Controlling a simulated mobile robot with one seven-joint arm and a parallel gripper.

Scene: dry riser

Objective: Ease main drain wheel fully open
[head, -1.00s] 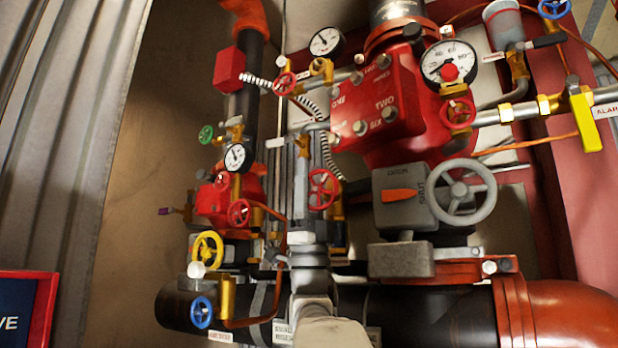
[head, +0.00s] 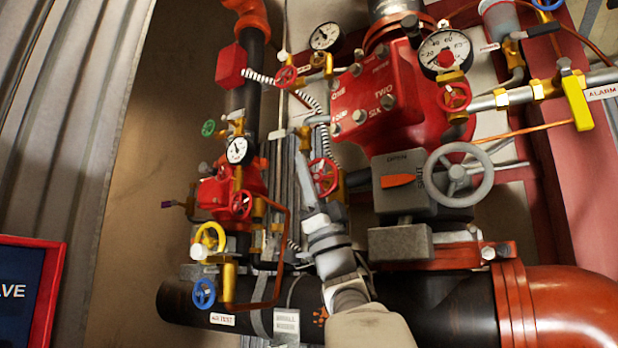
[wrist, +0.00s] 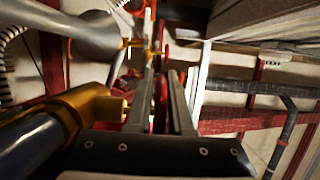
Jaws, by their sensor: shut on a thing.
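A red spoked handwheel (head: 323,178) sits on a brass valve near the middle of the head view, just left of the big red valve body. My gripper (head: 308,168) reaches up to it from below, its fingers at the wheel's left side. In the wrist view a red rim (wrist: 160,100) shows between the two long fingers of my gripper (wrist: 163,88). The fingers are shut on the wheel's rim. The wheel's lower part is partly hidden by my gripper. No label on this wheel can be read, and how far it is turned cannot be told.
A grey handwheel (head: 459,175) on a grey gearbox (head: 400,185) stands close to the right. A thick black pipe (head: 440,312) runs below. A brass fitting (wrist: 85,105) is near in the wrist view.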

